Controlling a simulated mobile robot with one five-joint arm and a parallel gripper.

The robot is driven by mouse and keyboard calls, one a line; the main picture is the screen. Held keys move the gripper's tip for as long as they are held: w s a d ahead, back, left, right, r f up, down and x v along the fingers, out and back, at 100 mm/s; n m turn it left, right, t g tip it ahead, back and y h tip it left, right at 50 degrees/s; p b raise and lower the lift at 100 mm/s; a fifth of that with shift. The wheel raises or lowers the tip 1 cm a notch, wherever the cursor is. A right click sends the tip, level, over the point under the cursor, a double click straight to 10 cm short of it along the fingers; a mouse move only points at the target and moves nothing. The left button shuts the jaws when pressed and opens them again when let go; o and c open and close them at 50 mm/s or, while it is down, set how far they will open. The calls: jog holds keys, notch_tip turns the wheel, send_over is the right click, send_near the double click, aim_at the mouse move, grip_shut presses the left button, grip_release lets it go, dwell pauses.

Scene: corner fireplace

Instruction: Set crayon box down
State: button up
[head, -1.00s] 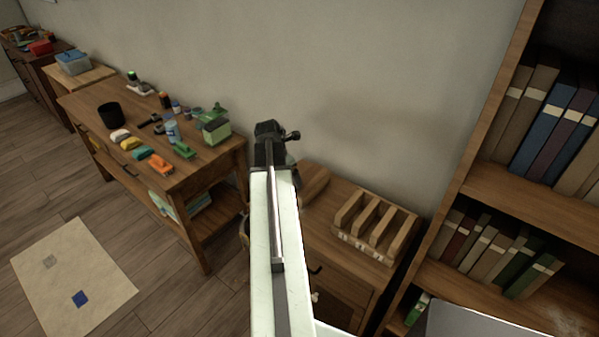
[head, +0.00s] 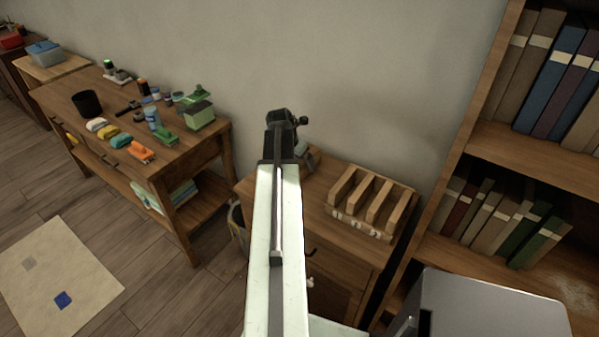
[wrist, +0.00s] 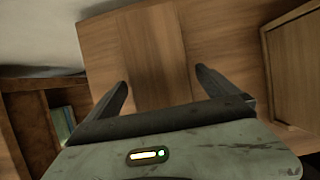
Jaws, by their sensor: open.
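My gripper (head: 283,125) is at the far end of my arm in the head view, above the small wooden cabinet (head: 350,255), with its fingertips hidden. In the wrist view my gripper (wrist: 163,82) shows two dark fingers spread apart, with no clearly held object between them. Plain brown wood lies beyond and between the fingers. I cannot pick out the crayon box with certainty. A small grey-green item (head: 303,149), partly hidden by my arm, shows on the cabinet top beside the gripper, and I cannot tell what it is.
A wooden holder with several slots (head: 370,205) stands on the cabinet. A bookshelf (head: 540,155) rises at the right. A wooden table (head: 170,160) at the left carries a black cup (head: 87,104), a green-based container (head: 199,116) and several small coloured items. Wall lies behind.

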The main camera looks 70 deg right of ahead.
jog(key=b+x, duration=0.1)
jog(key=x, duration=0.2)
jog(key=shift+a+r, duration=0.1)
jog(key=shift+r, duration=0.15)
jog(key=c, duration=1.7)
notch_tip(320, 180, up, 10)
jog(key=p, duration=1)
jog(key=shift+r, duration=0.15)
jog(key=shift+c, duration=0.2)
